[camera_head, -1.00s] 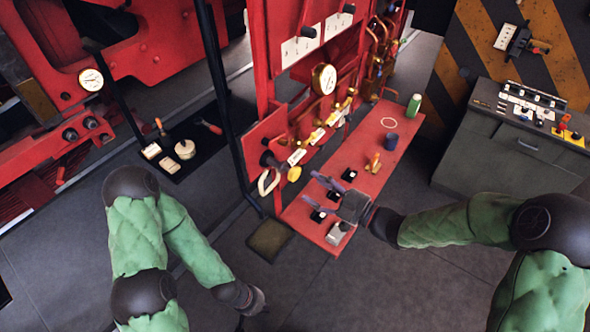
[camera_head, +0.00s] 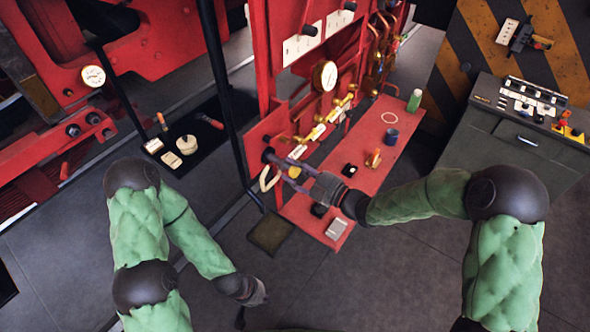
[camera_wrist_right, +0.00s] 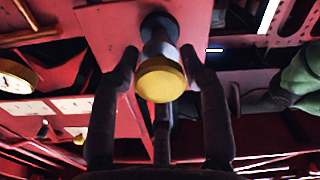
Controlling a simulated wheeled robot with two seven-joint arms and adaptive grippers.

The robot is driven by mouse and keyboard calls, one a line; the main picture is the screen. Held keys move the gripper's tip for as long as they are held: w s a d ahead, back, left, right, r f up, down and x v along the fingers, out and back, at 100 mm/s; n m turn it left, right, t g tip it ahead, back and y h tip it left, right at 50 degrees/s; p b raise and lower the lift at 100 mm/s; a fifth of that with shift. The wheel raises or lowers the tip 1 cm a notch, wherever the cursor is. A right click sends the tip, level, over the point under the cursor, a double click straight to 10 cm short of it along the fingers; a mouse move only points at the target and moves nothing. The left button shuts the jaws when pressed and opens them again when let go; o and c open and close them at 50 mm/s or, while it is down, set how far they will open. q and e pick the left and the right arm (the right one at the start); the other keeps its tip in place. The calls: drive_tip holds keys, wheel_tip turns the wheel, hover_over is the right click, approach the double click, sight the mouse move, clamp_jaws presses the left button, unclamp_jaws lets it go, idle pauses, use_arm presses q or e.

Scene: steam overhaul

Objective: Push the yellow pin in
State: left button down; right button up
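The yellow pin (camera_wrist_right: 161,80) shows in the right wrist view as a round yellow end on a grey metal shaft. Its shaft runs to a dark round fitting on a red panel (camera_wrist_right: 100,30). My right gripper (camera_wrist_right: 160,58) has its fingers open, one on each side of the pin; I cannot tell whether they touch it.
A red bench (camera_head: 372,150) below the panel holds a blue cup (camera_head: 390,137), a green can (camera_head: 414,100) and small black-based parts. A pressure gauge (camera_head: 325,76) and brass valves are above. A dark post (camera_head: 228,100) stands left of the panel.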

sight(285, 165)
clamp_jaws()
drive_tip(key=shift+w+a+f+b, duration=0.1)
drive_tip(key=shift+w+a+b, duration=0.1)
drive_tip(key=shift+a+b, duration=0.1)
drive_tip(key=b+x, duration=0.2)
drive_tip(key=x, duration=0.2)
drive_tip(key=shift+o, duration=2.1)
unclamp_jaws()
drive_tip(key=o, duration=0.3)
drive_tip(key=shift+w+a, duration=0.1)
drive_tip(key=shift+a, duration=0.05)
drive_tip(key=v, duration=1.2)
